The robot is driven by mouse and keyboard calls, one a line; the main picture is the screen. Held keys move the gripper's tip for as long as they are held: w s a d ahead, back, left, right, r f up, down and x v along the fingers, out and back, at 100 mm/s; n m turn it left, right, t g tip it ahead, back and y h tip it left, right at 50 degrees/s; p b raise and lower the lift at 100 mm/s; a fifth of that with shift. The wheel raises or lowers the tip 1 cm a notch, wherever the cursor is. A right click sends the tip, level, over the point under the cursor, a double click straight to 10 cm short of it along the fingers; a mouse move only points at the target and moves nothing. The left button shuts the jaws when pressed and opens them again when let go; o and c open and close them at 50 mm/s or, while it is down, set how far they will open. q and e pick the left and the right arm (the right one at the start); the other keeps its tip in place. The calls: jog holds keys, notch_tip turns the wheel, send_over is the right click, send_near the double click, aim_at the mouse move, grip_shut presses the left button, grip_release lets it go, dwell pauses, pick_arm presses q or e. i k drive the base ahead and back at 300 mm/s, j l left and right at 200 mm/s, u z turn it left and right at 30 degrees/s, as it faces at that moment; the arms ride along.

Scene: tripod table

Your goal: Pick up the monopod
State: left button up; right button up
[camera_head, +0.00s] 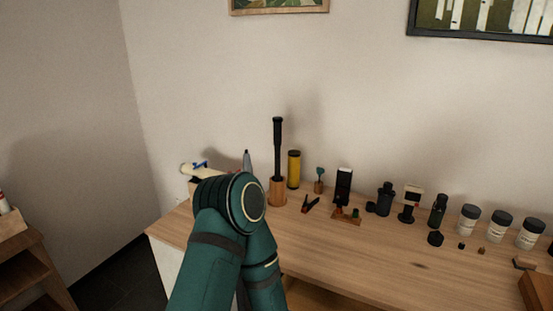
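A teal arm of mine rises from the bottom of the view, bent at a large round joint in front and to the left of the cup. Its links cover part of the table's left end.
A yellow cylinder (294,169) stands just right of the cup, and a red-and-black clamp (310,205) lies in front. Camera gear and white-labelled jars (468,220) line the back to the right. The wooden tabletop (350,258) is clear towards the front.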

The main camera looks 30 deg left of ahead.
aim_at(278, 121)
jog(key=j+z, duration=0.2)
jog(key=j, duration=0.3)
jog(key=k+j+z, duration=0.1)
jog(key=j+z, duration=0.15)
jog(key=j, duration=0.2)
jog(key=k+j+z, duration=0.2)
jog(key=j, duration=0.3)
jog(key=j+z, duration=0.25)
jog(key=j, duration=0.2)
jog(key=j+z, duration=0.2)
jog(key=j, duration=0.2)
jog(key=k+j+z, duration=0.15)
jog(key=j, duration=0.2)
jog(key=k+j+z, duration=0.2)
jog(key=j, duration=0.15)
jog(key=k+j+z, duration=0.15)
jog(key=j, duration=0.25)
jog(key=k+j+z, duration=0.2)
jog(key=i+j, duration=0.1)
jog(key=j, duration=0.05)
